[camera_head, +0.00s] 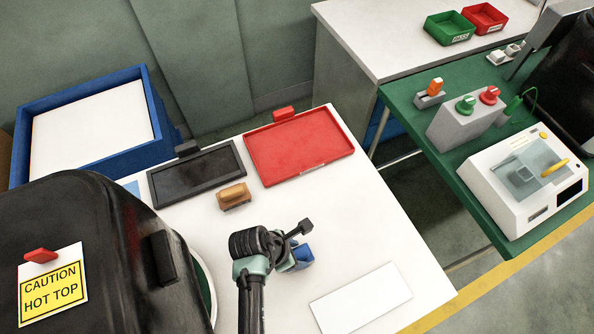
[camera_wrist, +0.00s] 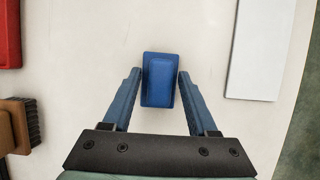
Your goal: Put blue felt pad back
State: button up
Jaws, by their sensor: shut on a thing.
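The blue felt pad (camera_wrist: 159,82) is a small blue block with a raised middle, upright between the fingertips in the wrist view. My gripper (camera_wrist: 159,90) is shut on it, with one blue finger along each side. In the head view, my gripper (camera_head: 301,256) is over the middle of the white table, and the blue there is partly hidden by my wrist. I cannot tell whether the pad touches the table. A light blue patch (camera_head: 132,188) shows on the table left of the black tray, partly hidden by the dark machine.
On the white table (camera_head: 350,220) are a black tray (camera_head: 197,172), a red tray (camera_head: 300,147), a wooden brush (camera_head: 234,196) and a white plate (camera_head: 361,299). A dark machine with a caution sign (camera_head: 52,286) stands at left. A blue bin (camera_head: 153,92) is behind.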

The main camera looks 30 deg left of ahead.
jog(key=o, duration=1.2)
jog(key=shift+f, duration=0.1)
